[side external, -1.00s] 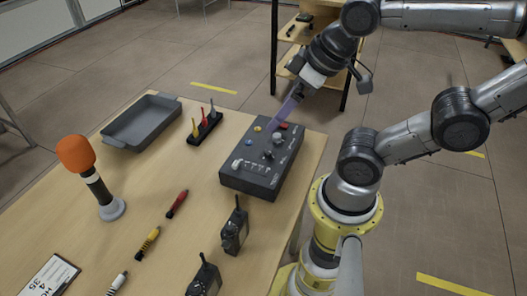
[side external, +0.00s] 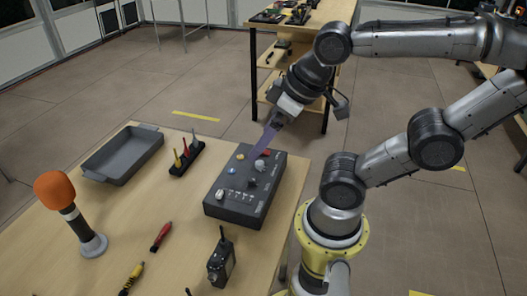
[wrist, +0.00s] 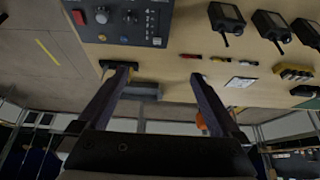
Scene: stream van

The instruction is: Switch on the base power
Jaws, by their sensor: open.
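The dark grey base box (side external: 236,208) sits on the wooden table in the side view. Its top carries a red switch (side external: 267,152), a yellow button (side external: 240,156), a blue button (side external: 231,170), dark knobs and a row of small light toggles. My gripper (side external: 253,164) is over the box's far part, pointing down at a slant, close to the red switch; I cannot tell whether it touches. In the wrist view the box (wrist: 140,40) is at the top left with the red switch (wrist: 78,17) at its edge. My gripper (wrist: 163,75) is open and empty there.
A grey tray (side external: 128,180) and a rack of coloured pens (side external: 187,158) stand left of the box. An orange-topped microphone (side external: 70,213), a red marker (side external: 161,237), a yellow one (side external: 131,279) and a black radio (side external: 221,262) are nearer. A shelf (side external: 325,85) stands behind.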

